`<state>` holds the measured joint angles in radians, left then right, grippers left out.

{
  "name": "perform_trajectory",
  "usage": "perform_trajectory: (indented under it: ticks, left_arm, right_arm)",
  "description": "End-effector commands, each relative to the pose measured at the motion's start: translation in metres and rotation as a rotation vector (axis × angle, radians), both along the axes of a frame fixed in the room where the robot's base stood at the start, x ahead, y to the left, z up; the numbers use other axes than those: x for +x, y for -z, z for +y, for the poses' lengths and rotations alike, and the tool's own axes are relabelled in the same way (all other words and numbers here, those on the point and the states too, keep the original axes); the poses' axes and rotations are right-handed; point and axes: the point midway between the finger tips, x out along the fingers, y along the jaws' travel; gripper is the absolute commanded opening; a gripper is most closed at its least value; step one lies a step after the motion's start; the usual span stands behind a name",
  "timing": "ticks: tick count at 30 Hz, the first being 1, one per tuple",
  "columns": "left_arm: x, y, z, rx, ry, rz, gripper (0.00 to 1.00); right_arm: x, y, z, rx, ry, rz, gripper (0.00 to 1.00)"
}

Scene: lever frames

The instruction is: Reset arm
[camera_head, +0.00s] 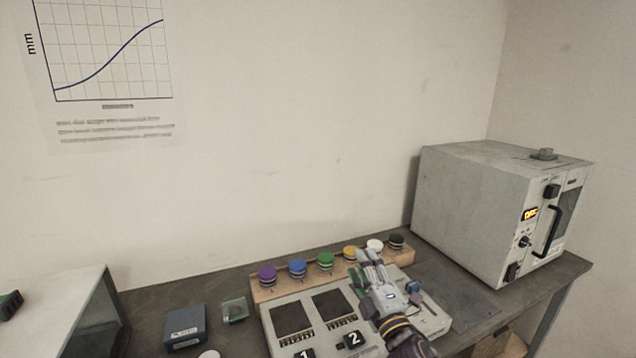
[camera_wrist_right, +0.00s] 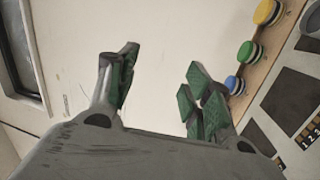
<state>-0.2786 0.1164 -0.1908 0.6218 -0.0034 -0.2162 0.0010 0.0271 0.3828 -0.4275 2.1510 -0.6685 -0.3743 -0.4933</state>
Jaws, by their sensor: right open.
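My right gripper (camera_head: 366,267) is above the right part of the white panel device (camera_head: 283,345), close to the row of coloured caps. In the right wrist view its fingers (camera_wrist_right: 160,85) are spread apart with nothing between them. The left gripper does not show in the head view.
Purple (camera_head: 267,276), blue (camera_head: 298,268), green (camera_head: 326,261), yellow (camera_head: 351,253), white (camera_head: 374,246) and black (camera_head: 396,242) caps stand on a wooden strip (camera_head: 262,294). A grey oven-like box (camera_head: 465,200) stands at right. A dark blue box (camera_head: 185,327) lies left.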

Motion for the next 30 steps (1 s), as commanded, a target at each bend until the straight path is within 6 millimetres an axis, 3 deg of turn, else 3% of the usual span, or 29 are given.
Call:
perform_trajectory:
  ticks: [8,14,23,30]
  left_arm:
    - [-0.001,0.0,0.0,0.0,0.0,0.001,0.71]
    - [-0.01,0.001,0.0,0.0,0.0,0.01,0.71]
    - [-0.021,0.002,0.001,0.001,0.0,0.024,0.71]
    - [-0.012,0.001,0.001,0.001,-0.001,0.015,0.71]
  right_arm:
    - [-0.017,0.062,-0.048,0.281,0.164,0.305,0.5]
    - [-0.043,0.114,-0.077,0.465,0.288,0.525,0.5]
    - [-0.107,0.188,-0.104,0.715,0.485,0.857,0.5]
    - [-0.175,0.236,-0.114,0.881,0.653,1.115,0.5]
